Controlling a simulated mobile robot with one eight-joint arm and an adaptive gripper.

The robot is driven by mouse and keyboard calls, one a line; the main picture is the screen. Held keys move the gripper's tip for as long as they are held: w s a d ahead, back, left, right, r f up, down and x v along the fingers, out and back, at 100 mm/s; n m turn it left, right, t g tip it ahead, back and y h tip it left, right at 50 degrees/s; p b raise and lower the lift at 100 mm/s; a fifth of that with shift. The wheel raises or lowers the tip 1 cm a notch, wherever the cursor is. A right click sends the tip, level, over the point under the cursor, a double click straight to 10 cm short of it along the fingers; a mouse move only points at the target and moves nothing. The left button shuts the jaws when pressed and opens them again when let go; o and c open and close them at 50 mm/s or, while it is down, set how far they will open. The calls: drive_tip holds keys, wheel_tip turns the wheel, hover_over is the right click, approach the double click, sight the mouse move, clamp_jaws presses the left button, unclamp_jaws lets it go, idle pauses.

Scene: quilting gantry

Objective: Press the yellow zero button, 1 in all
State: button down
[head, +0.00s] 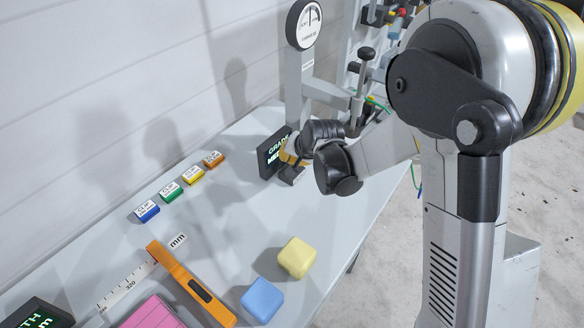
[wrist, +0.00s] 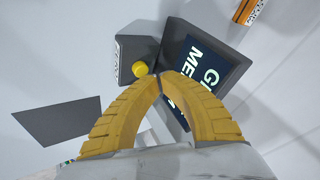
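The yellow zero button (wrist: 140,69) is a small round knob on a dark grey box (wrist: 136,48) in the wrist view. In the head view my gripper (head: 291,168) is low beside the display, and the button is hidden.
A dial gauge (head: 309,25) on a grey stand rises behind my gripper. Blue, green, yellow and orange labelled clips (head: 169,192) lie along the wall. An orange-bodied caliper (head: 190,284), a yellow block (head: 296,257) and a blue block (head: 262,300) are nearer the front.

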drive_tip(key=shift+f, duration=0.3)
drive_tip(key=shift+f+b, duration=0.5)
drive_tip(key=shift+b, duration=0.2)
idle(0.4)
drive_tip(key=shift+r, duration=0.1)
drive_tip(key=shift+r+p, duration=0.6)
drive_tip(key=shift+r, duration=0.25)
drive_tip(key=shift+r+p, duration=1.6)
drive_tip(key=shift+r, duration=0.9)
